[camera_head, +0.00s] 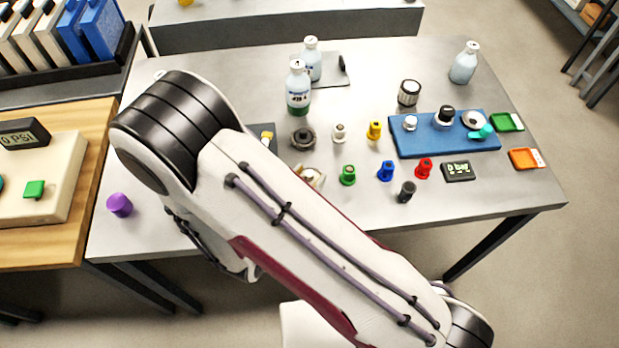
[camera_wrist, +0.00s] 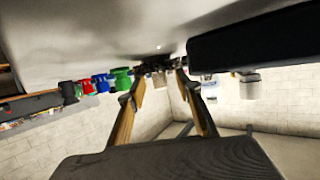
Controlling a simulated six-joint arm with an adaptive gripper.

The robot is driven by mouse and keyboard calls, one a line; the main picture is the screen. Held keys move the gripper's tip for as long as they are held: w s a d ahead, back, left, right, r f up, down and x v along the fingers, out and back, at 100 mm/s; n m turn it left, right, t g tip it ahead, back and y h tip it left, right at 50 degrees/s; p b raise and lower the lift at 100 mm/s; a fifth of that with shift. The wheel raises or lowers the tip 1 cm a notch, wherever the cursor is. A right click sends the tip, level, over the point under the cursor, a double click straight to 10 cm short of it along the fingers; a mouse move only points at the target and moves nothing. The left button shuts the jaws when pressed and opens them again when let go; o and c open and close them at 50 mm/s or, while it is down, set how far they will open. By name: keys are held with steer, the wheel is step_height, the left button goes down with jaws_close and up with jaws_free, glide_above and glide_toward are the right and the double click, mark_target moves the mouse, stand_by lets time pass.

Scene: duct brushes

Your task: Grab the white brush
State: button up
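The white brush (camera_head: 338,132) stands upright on the grey table (camera_head: 440,75), beside a yellow brush (camera_head: 374,130) in the head view. I cannot pick it out for certain in the wrist view. My gripper (camera_wrist: 160,78) shows in the wrist view with its two fingers apart. Small dark and grey things appear between the fingertips, too unclear to name. No brush is visibly held. In the head view my arm hides most of the gripper.
Green (camera_head: 347,175), blue (camera_head: 386,170), red (camera_head: 424,168) and black (camera_head: 407,191) brushes stand in front of the white one. A dark round part (camera_head: 302,137) lies to its left. Bottles (camera_head: 298,88) stand behind.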

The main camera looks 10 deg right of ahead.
stand_by(0.4)
jaws_close()
steer(key=shift+r, duration=0.15)
step_height(320, 180, up, 10)
stand_by(1.1)
stand_by(0.6)
